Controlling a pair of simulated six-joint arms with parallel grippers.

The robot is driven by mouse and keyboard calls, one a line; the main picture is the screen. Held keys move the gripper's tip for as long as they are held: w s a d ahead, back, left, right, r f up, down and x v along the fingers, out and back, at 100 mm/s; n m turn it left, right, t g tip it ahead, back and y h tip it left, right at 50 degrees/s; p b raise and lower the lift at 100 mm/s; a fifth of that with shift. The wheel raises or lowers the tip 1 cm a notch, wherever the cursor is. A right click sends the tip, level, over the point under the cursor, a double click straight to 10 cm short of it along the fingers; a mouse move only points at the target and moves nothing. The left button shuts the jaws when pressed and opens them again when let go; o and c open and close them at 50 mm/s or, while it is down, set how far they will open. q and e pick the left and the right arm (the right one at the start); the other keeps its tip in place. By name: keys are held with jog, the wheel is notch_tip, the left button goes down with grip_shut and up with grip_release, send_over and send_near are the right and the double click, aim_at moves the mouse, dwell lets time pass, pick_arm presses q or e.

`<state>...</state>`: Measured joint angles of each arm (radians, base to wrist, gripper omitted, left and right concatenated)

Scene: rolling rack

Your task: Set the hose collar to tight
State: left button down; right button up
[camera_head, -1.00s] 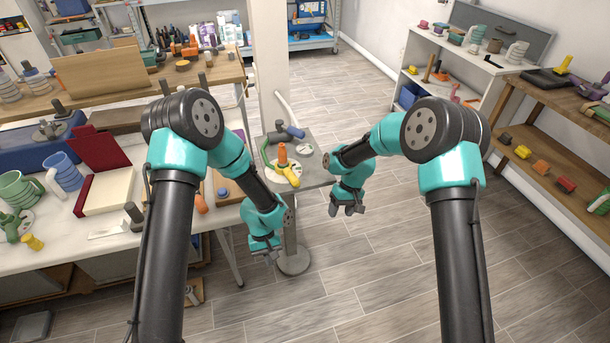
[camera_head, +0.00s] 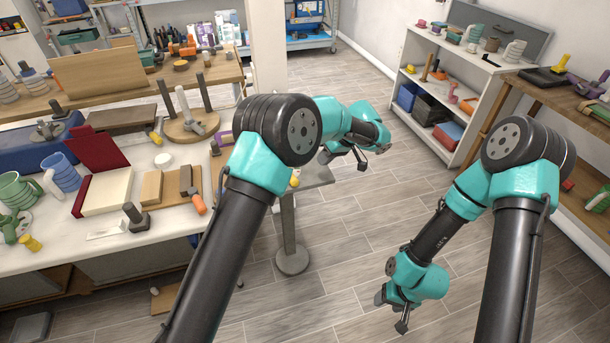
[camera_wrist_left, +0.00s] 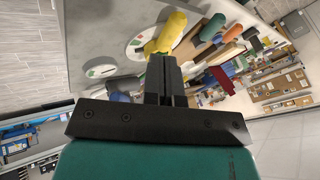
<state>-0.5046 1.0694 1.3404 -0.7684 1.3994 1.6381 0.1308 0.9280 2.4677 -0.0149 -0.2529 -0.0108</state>
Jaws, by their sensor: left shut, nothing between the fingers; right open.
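A yellow piece, perhaps the hose collar (camera_wrist_left: 172,28), is on the small grey table in the left wrist view. White dials (camera_wrist_left: 102,71) with coloured marks lie beside it; I cannot read its setting. In the head view my left arm hides most of this table, with a bit of yellow (camera_head: 294,181) at its edge. My right gripper (camera_head: 392,312) is open and empty, low over the floor.
The small grey table (camera_head: 315,178) stands on a post with a round base (camera_head: 291,259). A crowded white workbench (camera_head: 110,255) is at the left. A white shelf (camera_head: 455,60) and a wooden rack (camera_head: 545,85) are at the right. Floor between is clear.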

pick_arm(q)
jog(key=shift+w+d+r+t, duration=0.2)
jog(key=shift+w+d+r, duration=0.15)
jog(key=shift+d+r, duration=0.2)
jog(key=shift+w+d+r+t, duration=0.2)
jog(key=shift+w+d+r, duration=0.1)
jog(key=shift+d+r, duration=0.2)
jog(key=shift+f, duration=0.1)
jog(key=x, duration=1)
jog(key=shift+s+a+f, duration=0.2)
jog(key=shift+s+a, duration=0.15)
jog(key=shift+a, duration=0.2)
jog(key=shift+s+a+f, duration=0.15)
jog(key=shift+s+a, duration=0.2)
jog(key=shift+a, duration=0.2)
jog(key=shift+s+a+f, duration=0.15)
jog(key=shift+s+a, duration=0.2)
jog(key=shift+a, duration=0.1)
